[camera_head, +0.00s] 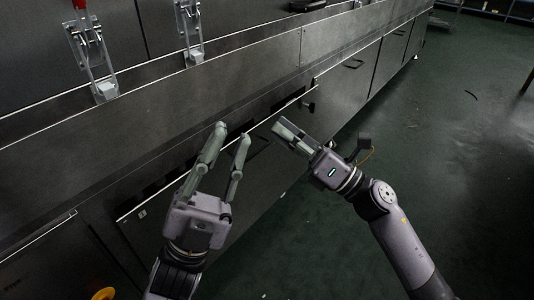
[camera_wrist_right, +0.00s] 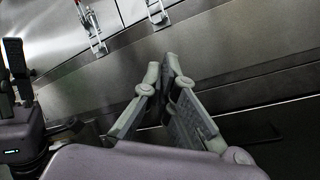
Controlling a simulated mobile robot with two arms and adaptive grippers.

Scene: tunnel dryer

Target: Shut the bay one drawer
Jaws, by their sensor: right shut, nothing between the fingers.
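A grey metal drawer (camera_head: 252,190) with a pale top edge stands out from the long dryer's side, with a dark gap behind that edge. No label reading bay one is legible. My left gripper (camera_head: 232,133) is open over the drawer's top edge, its fingers pointing toward the dryer. My right gripper (camera_head: 283,129) is shut and empty in front of the drawer's right part; contact with it cannot be told. In the right wrist view its fingertips (camera_wrist_right: 168,65) are together in front of the dryer wall. The grippers hide part of the drawer front.
The dryer wall (camera_head: 240,65) runs from lower left to upper right, with metal latches (camera_head: 98,60) on it. A black knob (camera_head: 309,107) is right of the drawer. Another handled panel (camera_head: 345,82) lies beyond. The green floor (camera_head: 450,150) at right is mostly clear.

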